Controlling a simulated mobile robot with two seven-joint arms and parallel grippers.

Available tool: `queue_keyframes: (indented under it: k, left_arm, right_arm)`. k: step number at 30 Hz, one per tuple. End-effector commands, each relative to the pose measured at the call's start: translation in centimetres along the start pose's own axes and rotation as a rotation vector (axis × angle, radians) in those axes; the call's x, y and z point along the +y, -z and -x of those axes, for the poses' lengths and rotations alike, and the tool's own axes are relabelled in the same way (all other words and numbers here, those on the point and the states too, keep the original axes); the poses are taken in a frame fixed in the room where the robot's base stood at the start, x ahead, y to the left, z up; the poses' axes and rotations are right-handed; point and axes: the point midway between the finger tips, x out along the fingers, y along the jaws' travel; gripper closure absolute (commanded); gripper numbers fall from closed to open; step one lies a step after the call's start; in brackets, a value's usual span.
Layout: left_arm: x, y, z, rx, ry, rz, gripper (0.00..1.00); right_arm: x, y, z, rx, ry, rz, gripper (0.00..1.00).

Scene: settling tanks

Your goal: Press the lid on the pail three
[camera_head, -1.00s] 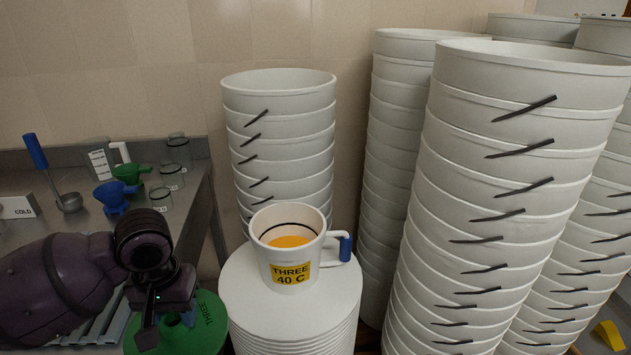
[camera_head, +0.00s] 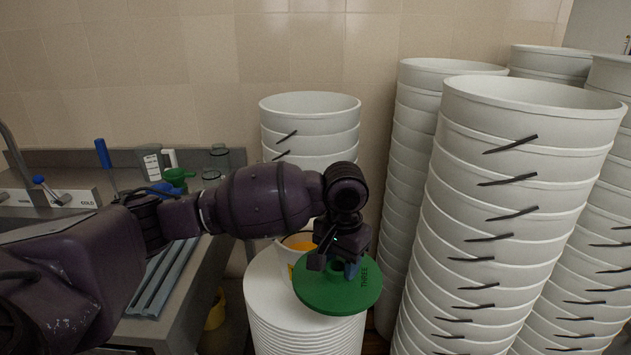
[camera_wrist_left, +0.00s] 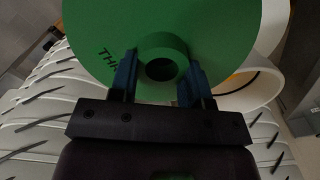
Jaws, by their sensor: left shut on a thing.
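The green lid (camera_head: 340,292), marked THREE, is held by its central knob in my left gripper (camera_head: 338,266). The lid also shows in the left wrist view (camera_wrist_left: 215,40), with the blue fingertips (camera_wrist_left: 158,78) on both sides of the knob. My right gripper is not in view.
Tall stacks of white buckets (camera_head: 500,230) stand close on the right, and another stack (camera_head: 310,110) stands behind the pail.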

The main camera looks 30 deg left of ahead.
Motion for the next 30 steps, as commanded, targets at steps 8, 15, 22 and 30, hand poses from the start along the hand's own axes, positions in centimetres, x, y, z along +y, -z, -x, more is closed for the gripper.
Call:
queue_keyframes:
  k: [8, 15, 22, 30]
  left_arm:
    - [-3.8, 2.9, 2.3, -0.009, 0.0, -0.27, 0.8]
    - [-8.1, 5.5, 4.3, -0.01, -0.004, -0.539, 0.8]
    - [-12.4, 7.4, 5.6, -0.005, -0.004, -0.772, 0.8]
    - [-14.9, 8.3, 6.2, 0.001, -0.001, -0.907, 0.8]
  right_arm:
    - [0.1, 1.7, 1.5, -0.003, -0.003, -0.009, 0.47]
    - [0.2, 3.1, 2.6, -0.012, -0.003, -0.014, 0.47]
    - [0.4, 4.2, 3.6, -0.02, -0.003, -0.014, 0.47]
    - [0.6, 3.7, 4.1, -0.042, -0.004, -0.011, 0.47]
